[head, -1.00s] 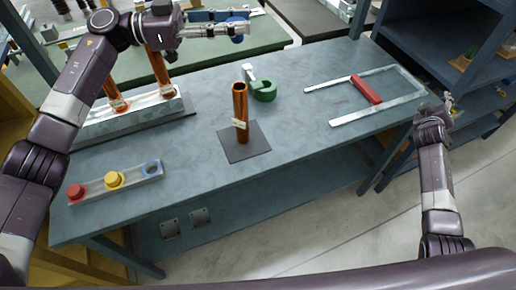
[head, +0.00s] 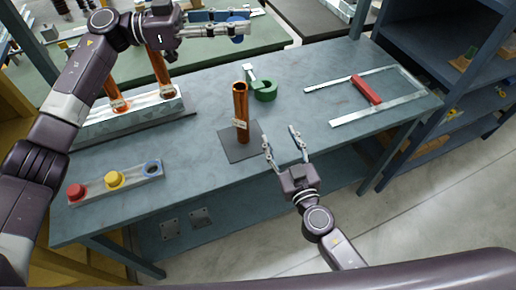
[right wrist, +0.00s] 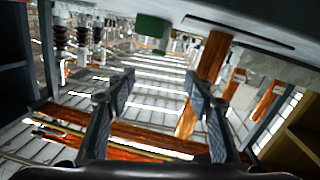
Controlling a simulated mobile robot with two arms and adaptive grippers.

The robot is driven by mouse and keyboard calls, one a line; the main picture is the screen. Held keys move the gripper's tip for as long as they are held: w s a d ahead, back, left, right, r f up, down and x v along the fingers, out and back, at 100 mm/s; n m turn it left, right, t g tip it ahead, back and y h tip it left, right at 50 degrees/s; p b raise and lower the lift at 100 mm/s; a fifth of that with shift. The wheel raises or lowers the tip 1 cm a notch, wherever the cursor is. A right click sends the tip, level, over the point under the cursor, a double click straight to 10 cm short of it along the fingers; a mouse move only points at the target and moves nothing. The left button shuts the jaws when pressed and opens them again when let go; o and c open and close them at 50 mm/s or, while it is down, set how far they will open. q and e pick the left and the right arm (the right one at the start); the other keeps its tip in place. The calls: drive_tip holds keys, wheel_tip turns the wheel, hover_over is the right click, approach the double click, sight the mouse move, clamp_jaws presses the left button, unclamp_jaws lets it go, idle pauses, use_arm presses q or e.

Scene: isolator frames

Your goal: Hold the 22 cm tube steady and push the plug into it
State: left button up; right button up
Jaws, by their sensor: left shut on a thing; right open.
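The copper tube (head: 240,98) stands upright on a dark square plate (head: 232,147) on the blue-grey bench, with a pale label low on its side. The blue plug (head: 238,36) is held by my left gripper (head: 240,30), shut on it, high behind and above the tube. My right gripper (head: 280,135) is open and empty, to the right of the tube and in front of it, apart from it. In the right wrist view, which looks upside down, the open fingers (right wrist: 160,78) show nothing between them close up, and the tube (right wrist: 214,55) appears beyond them.
A green ring-shaped holder (head: 264,91) is behind the tube to its right. A rack (head: 150,108) with copper tubes stands at left. A strip (head: 137,181) carries red and yellow plugs and an empty blue ring. A metal frame with a red block (head: 366,90) lies at right.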

drive_tip(key=y, duration=0.2)
approach(245, 124)
drive_tip(key=shift+m, duration=0.3)
drive_tip(key=x, duration=1.2)
drive_tip(key=shift+r, duration=0.2)
drive_tip(key=shift+c, duration=0.5)
clamp_jaws()
use_arm(q)
drive_tip(key=shift+w, duration=0.1)
drive_tip(key=shift+w+d+f+n+t, duration=0.35)
drive_tip(key=shift+n+t, duration=0.25)
drive_tip(key=shift+t, duration=0.35)
drive_tip(key=shift+w+d+f+n+t, duration=0.25)
drive_tip(key=shift+n+t, duration=0.35)
drive_tip(key=shift+t, duration=0.35)
drive_tip(key=shift+s+a+f+n+t+y, duration=0.25)
drive_tip(key=shift+f+n+t+y, duration=0.2)
drive_tip(key=shift+f+n+t, duration=0.45)
drive_tip(key=shift+s+a+f+n+t+y, duration=0.2)
drive_tip(key=shift+f+n+t+y, duration=0.4)
drive_tip(key=shift+t, duration=0.55)
drive_tip(key=shift+s+a+f+n+t+y, duration=0.3)
drive_tip(key=shift+f+n+t, duration=0.3)
drive_tip(key=shift+f+t, duration=0.35)
